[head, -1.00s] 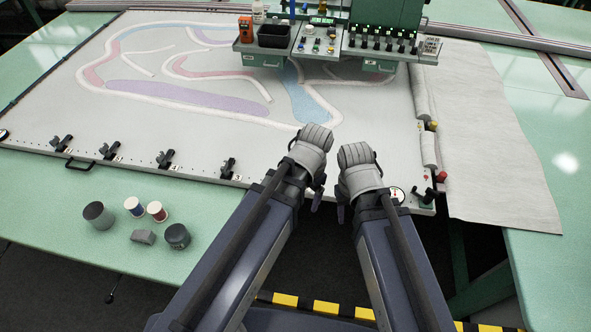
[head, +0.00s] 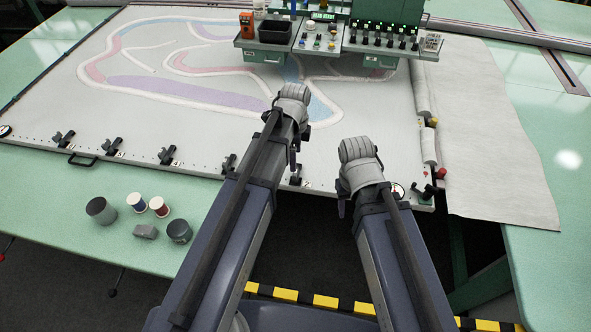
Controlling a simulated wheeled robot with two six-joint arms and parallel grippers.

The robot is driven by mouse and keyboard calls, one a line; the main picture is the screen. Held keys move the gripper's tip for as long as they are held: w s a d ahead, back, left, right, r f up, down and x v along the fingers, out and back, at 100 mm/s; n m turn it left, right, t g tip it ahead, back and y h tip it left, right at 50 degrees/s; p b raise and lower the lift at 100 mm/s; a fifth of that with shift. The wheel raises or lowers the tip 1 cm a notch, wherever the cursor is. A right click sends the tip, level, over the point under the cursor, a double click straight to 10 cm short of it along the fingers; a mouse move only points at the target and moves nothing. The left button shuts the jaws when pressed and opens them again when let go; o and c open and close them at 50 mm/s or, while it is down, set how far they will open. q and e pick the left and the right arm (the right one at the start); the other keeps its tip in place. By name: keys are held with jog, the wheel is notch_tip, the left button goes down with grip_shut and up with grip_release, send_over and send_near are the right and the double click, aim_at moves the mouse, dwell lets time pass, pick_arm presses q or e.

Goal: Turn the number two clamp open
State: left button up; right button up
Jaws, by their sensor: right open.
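Several black clamps line the front edge of the white tufting frame (head: 200,172), with small number labels too small to read surely. One clamp (head: 229,163) stands just left of my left forearm, and another (head: 296,177) shows between my forearms, partly hidden by my left one. Further clamps (head: 167,155) stand to the left. I cannot tell which is number two. My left gripper (head: 293,94) is over the white cloth, beyond the clamp row; its jaws are unclear. My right gripper (head: 356,149) is open and empty near the frame's front edge, right of the clamps.
A green tufting head (head: 385,25) with a control shelf (head: 318,40) stands at the back. A grey cup (head: 100,210), spools (head: 136,202), a grey block (head: 145,231) and a dark pot (head: 179,231) sit on the green table at left.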

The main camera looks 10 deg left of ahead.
aim_at(297, 171)
pick_arm(q)
notch_tip(297, 171, down, 7)
jog(key=b, duration=0.7)
jog(key=shift+f, duration=0.2)
jog(key=shift+c, duration=0.2)
grip_shut()
